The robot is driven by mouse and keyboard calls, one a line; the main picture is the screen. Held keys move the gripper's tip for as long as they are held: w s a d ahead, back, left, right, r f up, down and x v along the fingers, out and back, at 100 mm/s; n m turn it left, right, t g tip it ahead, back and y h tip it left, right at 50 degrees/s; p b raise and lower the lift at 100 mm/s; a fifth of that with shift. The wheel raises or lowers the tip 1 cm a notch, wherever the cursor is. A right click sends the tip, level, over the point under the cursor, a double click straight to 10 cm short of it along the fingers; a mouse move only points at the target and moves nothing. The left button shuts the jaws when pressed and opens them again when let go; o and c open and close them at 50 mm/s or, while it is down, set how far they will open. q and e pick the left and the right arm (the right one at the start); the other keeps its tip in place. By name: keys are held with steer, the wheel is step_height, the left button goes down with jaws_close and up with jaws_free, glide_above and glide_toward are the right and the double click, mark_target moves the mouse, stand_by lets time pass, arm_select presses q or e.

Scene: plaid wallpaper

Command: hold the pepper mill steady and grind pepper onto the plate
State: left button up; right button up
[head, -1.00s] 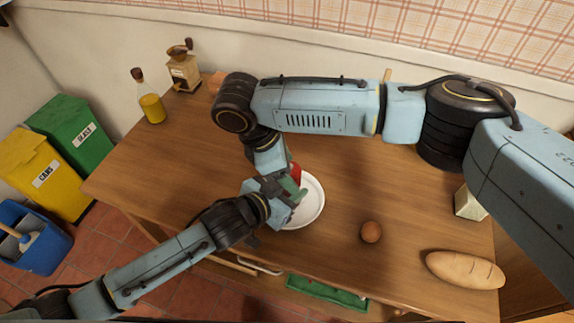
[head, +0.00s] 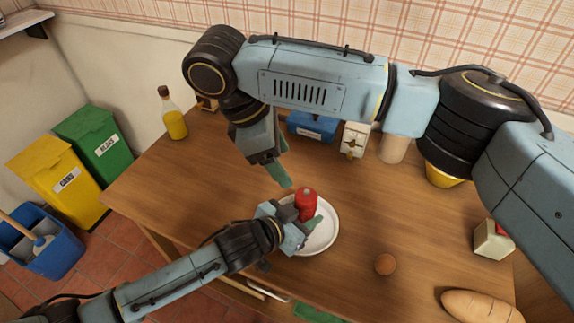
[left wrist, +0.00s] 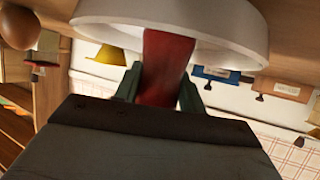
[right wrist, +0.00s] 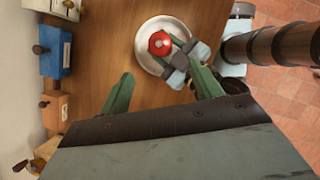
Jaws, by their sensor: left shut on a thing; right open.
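The red pepper mill (head: 306,203) is upright over the white plate (head: 327,238). My left gripper (head: 300,222) is shut on the mill's lower body. In the left wrist view the mill (left wrist: 167,65) is between the two green fingers, with the plate (left wrist: 225,22) beyond it. My right gripper (head: 283,172) is open and empty, above and behind the mill. In the right wrist view the mill's top (right wrist: 160,42) and the plate (right wrist: 144,58) show beyond the spread fingers (right wrist: 162,88). I cannot tell whether the mill touches the plate.
An egg (head: 385,264) and a bread loaf (head: 480,306) lie right of the plate. A carton (head: 492,240) and a yellow bowl (head: 443,175) stand farther right. An oil bottle (head: 173,115) and a blue box (head: 312,127) stand at the back. The table's left part is clear.

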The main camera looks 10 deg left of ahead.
mark_target(305, 196)
steer(key=shift+o, duration=0.2)
steer(key=s+d+n+t+y, duration=0.4)
steer(key=n, duration=1)
steer(key=shift+g, duration=0.3)
steer(key=x, duration=1.1)
steer(key=shift+w+d+f, duration=0.15)
steer(key=shift+w+f, duration=0.05)
steer(key=shift+f, duration=0.15)
steer(key=shift+c, duration=0.4)
steer(key=c, duration=0.9)
